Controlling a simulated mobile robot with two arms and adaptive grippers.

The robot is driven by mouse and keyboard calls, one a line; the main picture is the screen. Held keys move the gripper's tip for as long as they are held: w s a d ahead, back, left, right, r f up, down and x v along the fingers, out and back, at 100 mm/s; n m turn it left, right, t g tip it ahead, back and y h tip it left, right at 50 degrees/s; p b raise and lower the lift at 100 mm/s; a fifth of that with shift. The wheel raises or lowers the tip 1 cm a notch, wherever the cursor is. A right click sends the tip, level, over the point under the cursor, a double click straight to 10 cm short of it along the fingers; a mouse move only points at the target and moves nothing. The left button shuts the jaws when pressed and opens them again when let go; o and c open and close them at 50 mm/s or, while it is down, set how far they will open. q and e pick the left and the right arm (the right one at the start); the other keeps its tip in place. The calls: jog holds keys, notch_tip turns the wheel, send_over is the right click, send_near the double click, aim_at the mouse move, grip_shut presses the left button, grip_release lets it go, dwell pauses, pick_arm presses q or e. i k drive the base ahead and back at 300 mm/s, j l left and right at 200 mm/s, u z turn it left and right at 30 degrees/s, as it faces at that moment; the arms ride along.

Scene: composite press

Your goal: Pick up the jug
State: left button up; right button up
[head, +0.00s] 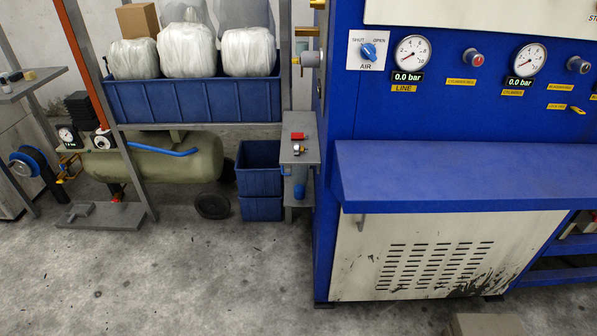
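No object in the head view is clearly recognisable as a jug. Neither of my grippers is in view.
The blue press (440,175) with its protruding ledge fills the right side. A long blue bin (190,101) holds white bags above a green tank (160,160). Stacked blue crates (260,182) stand beside the stand. The concrete floor in front is mostly clear.

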aim_at(298, 174)
jog(key=z, duration=0.35)
jog(key=i+j+z, duration=0.3)
jog(key=j+z, duration=0.35)
jog(key=j, duration=0.15)
jog(key=i+j+z, duration=0.3)
jog(key=j, duration=0.2)
jog(key=j+z, duration=0.3)
jog(key=j, duration=0.15)
jog(key=k, duration=0.05)
